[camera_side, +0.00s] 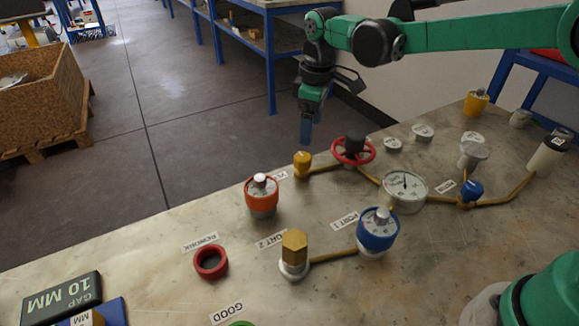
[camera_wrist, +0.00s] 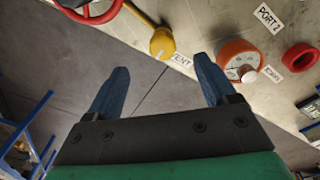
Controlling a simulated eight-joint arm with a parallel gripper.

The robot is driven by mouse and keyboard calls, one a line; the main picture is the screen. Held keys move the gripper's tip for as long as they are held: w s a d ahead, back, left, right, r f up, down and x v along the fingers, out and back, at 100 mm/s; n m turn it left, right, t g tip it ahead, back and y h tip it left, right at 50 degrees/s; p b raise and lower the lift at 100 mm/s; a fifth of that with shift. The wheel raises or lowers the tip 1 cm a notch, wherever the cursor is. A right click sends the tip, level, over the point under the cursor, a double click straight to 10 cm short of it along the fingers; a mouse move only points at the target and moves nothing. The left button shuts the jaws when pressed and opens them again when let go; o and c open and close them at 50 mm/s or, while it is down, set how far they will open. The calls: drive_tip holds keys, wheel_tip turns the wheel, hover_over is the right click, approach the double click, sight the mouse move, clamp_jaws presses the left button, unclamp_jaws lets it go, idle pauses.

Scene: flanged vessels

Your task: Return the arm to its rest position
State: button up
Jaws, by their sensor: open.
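My gripper (camera_side: 306,132) hangs fingers down past the far edge of the bench, above the floor and beyond the yellow fitting (camera_side: 302,166). In the wrist view my gripper (camera_wrist: 160,84) has its two blue fingers wide apart with nothing between them. An orange vessel (camera_side: 262,203) and a blue vessel (camera_side: 378,238) stand upright on the bench, each with a pale dial top and a silver knob. The orange vessel (camera_wrist: 236,56) also shows right of the fingers in the wrist view. Nothing touches my gripper.
A blue-framed table (camera_side: 270,50) stands behind my gripper. Open floor lies left.

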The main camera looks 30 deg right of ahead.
drive_tip(key=s+d+r+m+t, duration=0.1)
drive_tip(key=s+d+m+t, duration=0.1)
drive_tip(key=s, duration=0.6)
drive_tip(key=s+d+r+m+t, duration=0.2)
drive_tip(key=s+d+m+t, duration=0.1)
drive_tip(key=s+m, duration=0.3)
drive_tip(key=shift+s+d+t, duration=0.35)
drive_tip(key=shift+s+t, duration=0.35)
drive_tip(key=shift+s, duration=0.15)
